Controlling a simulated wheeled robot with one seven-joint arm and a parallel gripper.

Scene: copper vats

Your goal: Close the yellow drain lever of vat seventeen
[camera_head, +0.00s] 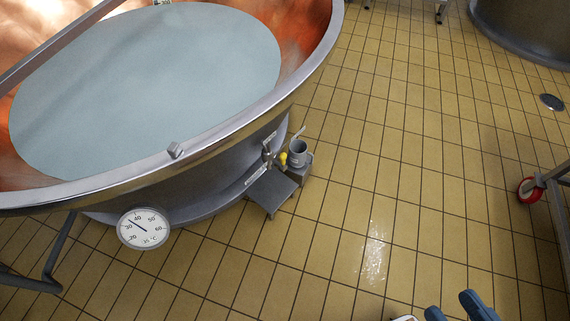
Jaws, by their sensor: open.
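A large copper-lined vat (200,165) with a steel rim fills the upper left and holds pale liquid (145,85). Low on its right side is a drain fitting (267,155) with a small yellow part (283,159), seemingly the lever. It is too small to tell its angle. A light label strip (256,176) is beside the fitting, its text unreadable, so I cannot confirm the vat's number. My gripper (456,309) shows only as two blue-grey fingertips at the bottom edge, apart and empty, well right of and nearer than the fitting.
A low grey step (272,190) is below the fitting. A round dial thermometer (143,228) hangs at the vat's front. A red-wheeled frame (530,189) is at right. The tiled floor between is clear.

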